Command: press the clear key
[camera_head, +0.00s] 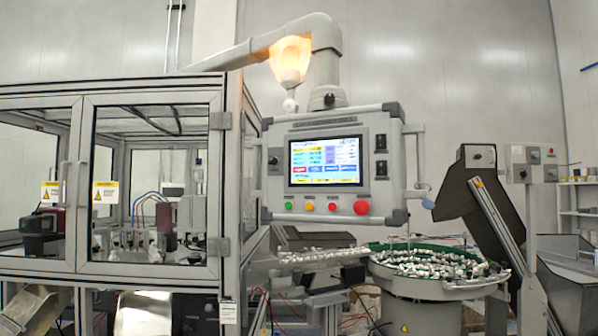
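A grey control panel (380,160) hangs from a pipe arm in the middle of the view. Its lit touchscreen (325,162) shows a blue page with colored fields and a row of small keys at the bottom, a red key (299,169) at left and blue ones beside it. Under the screen are a green button (288,205), a yellow button (309,206), a red button (332,206) and a larger red mushroom button (361,207). The lettering is too small to read, so I cannot tell which key is the clear key. Neither gripper is in view.
A framed glass machine enclosure (150,97) stands at the left. A bowl feeder (425,285) full of small white parts stands below and right of the panel, with a feed track (322,256) beside it. A dark inclined hopper conveyor (480,190) is at the right. An amber lamp (290,60) glows above.

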